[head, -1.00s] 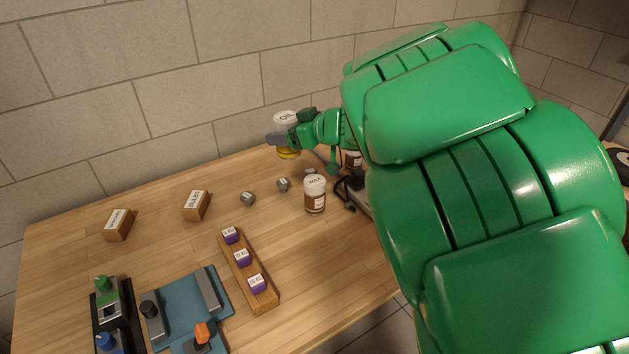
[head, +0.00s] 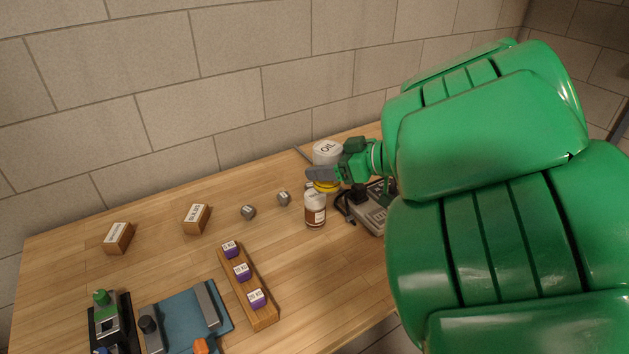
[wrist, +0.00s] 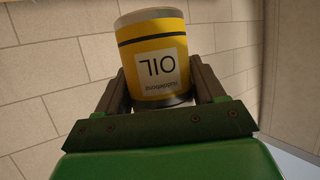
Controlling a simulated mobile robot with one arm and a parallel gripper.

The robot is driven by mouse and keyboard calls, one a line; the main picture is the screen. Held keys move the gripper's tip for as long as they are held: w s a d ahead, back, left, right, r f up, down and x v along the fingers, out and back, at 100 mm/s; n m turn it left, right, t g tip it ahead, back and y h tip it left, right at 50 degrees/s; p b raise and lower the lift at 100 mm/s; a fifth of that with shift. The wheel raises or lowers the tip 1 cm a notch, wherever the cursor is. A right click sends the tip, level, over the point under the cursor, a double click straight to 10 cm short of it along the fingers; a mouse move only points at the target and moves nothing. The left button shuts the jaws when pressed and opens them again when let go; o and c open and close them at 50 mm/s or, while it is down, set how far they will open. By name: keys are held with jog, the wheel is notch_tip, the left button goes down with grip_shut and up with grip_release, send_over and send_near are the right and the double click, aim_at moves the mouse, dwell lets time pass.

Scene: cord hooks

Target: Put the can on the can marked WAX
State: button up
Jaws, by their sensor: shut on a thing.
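The can marked WAX (head: 315,211), white and brown, stands upright on the table. In the head view the OIL can and the gripper overlap its top, so its lid is mostly hidden. I cannot tell whether the two cans touch.
A grey device with a black cord (head: 370,210) stands just right of the WAX can. Two small grey blocks (head: 248,212) lie to the left. A wooden rack with purple cubes (head: 261,312) and labelled wooden blocks (head: 195,219) are farther left. The table between is clear.

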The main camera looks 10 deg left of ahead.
jog(key=shift+w+a+f, duration=0.85)
jog(key=shift+w+f, duration=0.65)
jog(key=shift+w, duration=0.25)
jog(key=shift+w+a+f, duration=0.8)
jog(key=shift+w+f, duration=0.65)
jog(key=shift+w, duration=0.3)
jog(key=shift+w+a+f, duration=0.85)
jog(key=shift+w+f, duration=0.65)
jog(key=shift+w, duration=0.25)
jog(key=shift+f, duration=1.5)
jog(key=shift+f, duration=0.15)
jog(key=o, duration=1.2)
jog(key=shift+o, duration=0.2)
jog(key=shift+d+r, duration=0.1)
jog(key=shift+r, duration=0.1)
jog(key=v, duration=1.1)
jog(key=shift+s+d, duration=0.15)
jog(key=shift+d, duration=0.25)
